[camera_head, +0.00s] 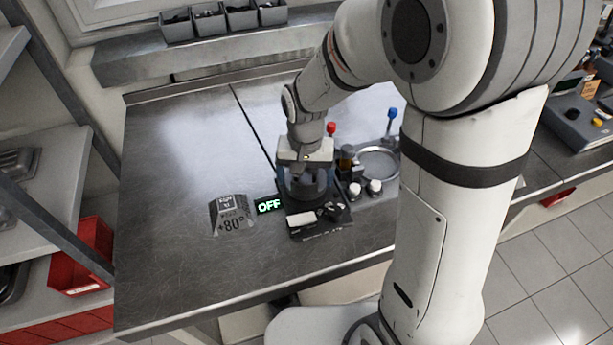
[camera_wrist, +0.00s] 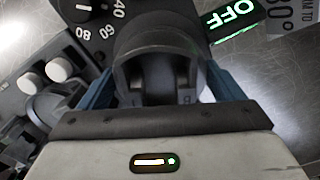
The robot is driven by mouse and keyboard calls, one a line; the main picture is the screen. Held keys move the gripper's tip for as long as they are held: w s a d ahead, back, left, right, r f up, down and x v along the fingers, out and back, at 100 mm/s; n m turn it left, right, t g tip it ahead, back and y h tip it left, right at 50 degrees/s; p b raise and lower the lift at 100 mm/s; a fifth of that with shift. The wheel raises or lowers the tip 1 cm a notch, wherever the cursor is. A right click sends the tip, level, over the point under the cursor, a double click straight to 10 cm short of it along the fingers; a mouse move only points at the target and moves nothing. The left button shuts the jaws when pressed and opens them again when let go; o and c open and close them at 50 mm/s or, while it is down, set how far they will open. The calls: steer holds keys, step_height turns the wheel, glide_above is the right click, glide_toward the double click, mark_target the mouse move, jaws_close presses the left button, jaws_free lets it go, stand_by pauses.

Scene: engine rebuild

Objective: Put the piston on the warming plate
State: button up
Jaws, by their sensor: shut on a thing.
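The piston (camera_head: 309,190) is a dark grey, hollow cylinder. My gripper (camera_head: 304,176) is shut on it and holds it from above, over the warming plate (camera_head: 323,226). In the wrist view my gripper's blue fingers (camera_wrist: 162,80) press on both sides of the piston (camera_wrist: 160,42), whose open underside or skirt shows. The warming plate's dial (camera_wrist: 87,13) with numbers shows beside it. The display (camera_head: 269,205) reads OFF in green. The plate's heating surface is mostly hidden by the piston and gripper, so I cannot tell whether they touch.
A grey sign block (camera_head: 231,216) marked +80° stands left of the display. The steel bench (camera_head: 175,190) is clear at the left.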

mark_target(306, 179)
steer(key=shift+f, duration=0.5)
steer(key=shift+f, duration=0.1)
steer(key=o, duration=1.1)
step_height(306, 179, up, 12)
steer(key=s+d+t, duration=0.1)
steer(key=s+d, duration=0.3)
steer(key=s+d+r+n+t, duration=0.1)
steer(key=s+d, duration=0.3)
steer(key=s+d+t, duration=0.1)
steer(key=s+d, duration=0.3)
steer(key=d, duration=0.1)
steer(key=shift+s+r, duration=0.3)
steer(key=shift+r, duration=0.05)
